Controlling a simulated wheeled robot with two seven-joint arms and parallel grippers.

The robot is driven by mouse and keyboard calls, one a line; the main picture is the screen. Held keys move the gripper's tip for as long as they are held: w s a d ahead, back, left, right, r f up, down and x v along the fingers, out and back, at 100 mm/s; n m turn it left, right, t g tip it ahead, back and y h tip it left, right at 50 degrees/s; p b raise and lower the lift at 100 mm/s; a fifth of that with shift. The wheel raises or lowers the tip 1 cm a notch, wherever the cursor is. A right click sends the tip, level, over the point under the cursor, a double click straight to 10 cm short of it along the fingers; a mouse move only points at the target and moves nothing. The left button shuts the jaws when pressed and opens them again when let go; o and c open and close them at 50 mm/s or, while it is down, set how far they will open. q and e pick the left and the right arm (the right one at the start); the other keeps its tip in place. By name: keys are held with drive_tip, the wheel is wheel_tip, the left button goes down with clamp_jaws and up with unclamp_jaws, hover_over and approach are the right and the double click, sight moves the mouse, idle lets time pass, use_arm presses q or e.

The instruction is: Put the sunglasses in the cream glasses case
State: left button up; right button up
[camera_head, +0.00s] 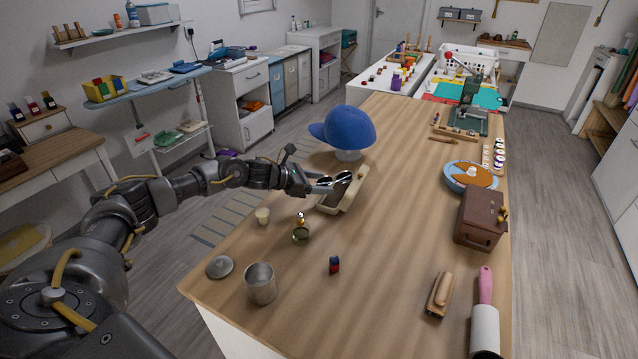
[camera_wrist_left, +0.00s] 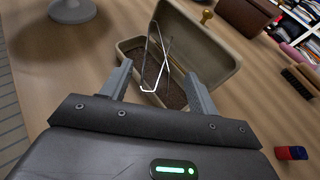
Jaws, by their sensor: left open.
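The cream glasses case (camera_head: 355,194) lies open on the wooden table, its lid raised. The wrist view shows its lid (camera_wrist_left: 207,58) leaning back on the right and its dark-lined tray on the left. The sunglasses (camera_head: 342,178), with dark lenses, show at the case opening; their thin metal frame (camera_wrist_left: 149,91) stands up over the tray in the wrist view. I cannot tell whether they rest fully inside. My left gripper (camera_head: 327,187) is at the case's near left side, its fingers (camera_wrist_left: 158,88) spread apart either side of the frame. My right gripper is out of view.
A blue cap (camera_head: 348,128) on a stand is just behind the case. A brown box (camera_head: 480,218) is at right. The table's middle right is clear.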

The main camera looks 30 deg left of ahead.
use_arm(q)
drive_tip(key=shift+r, duration=0.15)
drive_tip(key=shift+s+a, duration=0.15)
drive_tip(key=shift+a, duration=0.1)
drive_tip(key=b+v, duration=0.3)
drive_tip(key=v, duration=0.8)
drive_tip(key=shift+s, duration=0.2)
drive_tip(key=shift+r, duration=0.15)
